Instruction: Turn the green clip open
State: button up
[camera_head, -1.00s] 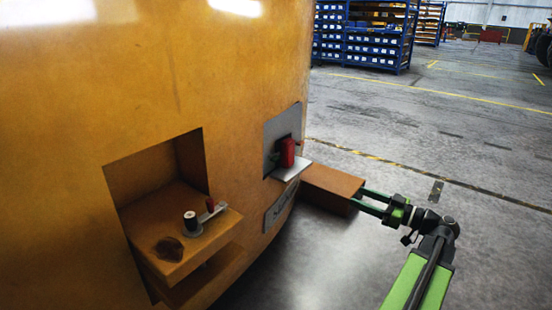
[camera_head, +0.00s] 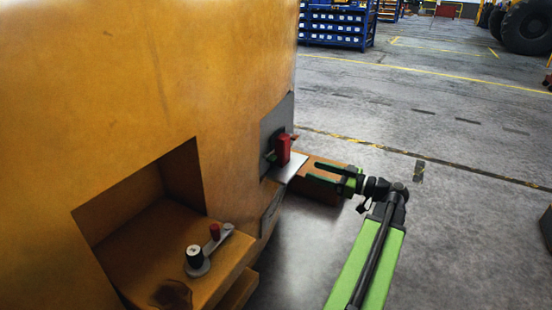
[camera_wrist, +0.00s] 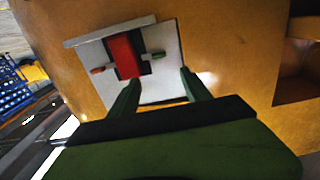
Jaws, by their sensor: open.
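A red block (camera_head: 283,149) sits on a grey plate (camera_head: 275,118) on the orange casting, above a small ledge. A small green piece, seemingly the green clip (camera_head: 270,156), shows at the block's lower left. In the wrist view the red block (camera_wrist: 124,55) has a small dark green end (camera_wrist: 158,56) on its right and a reddish end (camera_wrist: 98,70) on its left. My gripper (camera_head: 311,173) is open and empty, just right of the plate. In the wrist view its fingers (camera_wrist: 160,78) point at the plate, apart from the block and green end.
The orange casting (camera_head: 150,90) fills the left. Its recess (camera_head: 145,215) holds a grey lever (camera_head: 212,247) with a black knob and a red knob. An orange-brown block (camera_head: 318,190) lies behind my gripper. Open floor (camera_head: 450,220) lies right.

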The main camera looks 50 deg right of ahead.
aim_at(275, 159)
jog(key=x, duration=1.5)
jog(key=shift+w, duration=0.2)
grip_shut()
